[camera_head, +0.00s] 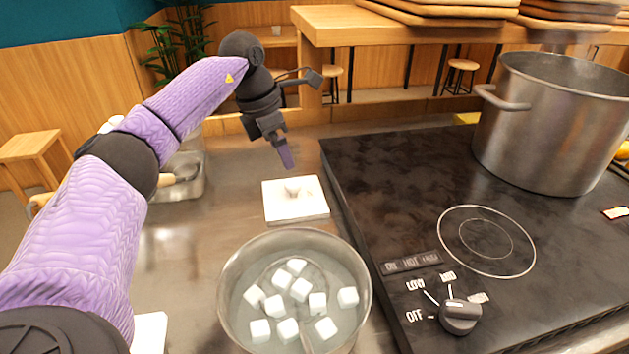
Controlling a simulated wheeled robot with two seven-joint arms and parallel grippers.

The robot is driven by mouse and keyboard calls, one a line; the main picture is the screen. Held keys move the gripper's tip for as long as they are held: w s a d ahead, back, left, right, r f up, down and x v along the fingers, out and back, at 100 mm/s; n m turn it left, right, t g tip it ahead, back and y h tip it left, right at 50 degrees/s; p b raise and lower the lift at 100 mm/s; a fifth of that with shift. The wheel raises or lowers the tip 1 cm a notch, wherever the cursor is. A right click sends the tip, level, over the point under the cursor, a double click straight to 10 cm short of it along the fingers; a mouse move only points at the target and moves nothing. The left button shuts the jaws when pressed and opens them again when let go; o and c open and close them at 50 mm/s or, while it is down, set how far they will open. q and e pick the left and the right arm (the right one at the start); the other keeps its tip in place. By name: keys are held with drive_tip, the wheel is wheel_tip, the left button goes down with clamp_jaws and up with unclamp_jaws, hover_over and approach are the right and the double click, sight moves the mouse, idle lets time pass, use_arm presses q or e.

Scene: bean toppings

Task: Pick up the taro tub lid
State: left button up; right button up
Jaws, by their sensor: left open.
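A flat white square lid (295,206) with a small knob-like middle lies on the steel counter, left of the black cooktop. I take it for the taro tub lid; any tub under it is hard to make out. My left gripper (286,156) points down above the lid's far side, apart from it. It is open and empty. My right gripper is not in view.
A steel pot (228,290) with white cubes in liquid stands in front of the lid. The black cooktop (400,190) with a large steel pot (545,125) is on the right. A metal container (188,185) stands at the left, partly behind my left arm.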

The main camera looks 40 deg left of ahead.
sight(293, 183)
use_arm(q)
drive_tip(key=x, duration=0.1)
drive_tip(key=b+x, duration=0.1)
drive_tip(key=x, duration=0.1)
drive_tip(key=shift+s+f+b, duration=0.3)
drive_tip(key=shift+f, duration=0.1)
drive_tip(key=b+x, duration=0.1)
drive_tip(key=x, duration=0.1)
drive_tip(key=b+x, duration=0.1)
drive_tip(key=x, duration=0.1)
drive_tip(key=b+x, duration=0.1)
drive_tip(key=shift+w+a+f, duration=0.1)
drive_tip(key=shift+w+f, duration=0.25)
drive_tip(key=shift+r, duration=0.15)
drive_tip(key=c, duration=0.9)
clamp_jaws()
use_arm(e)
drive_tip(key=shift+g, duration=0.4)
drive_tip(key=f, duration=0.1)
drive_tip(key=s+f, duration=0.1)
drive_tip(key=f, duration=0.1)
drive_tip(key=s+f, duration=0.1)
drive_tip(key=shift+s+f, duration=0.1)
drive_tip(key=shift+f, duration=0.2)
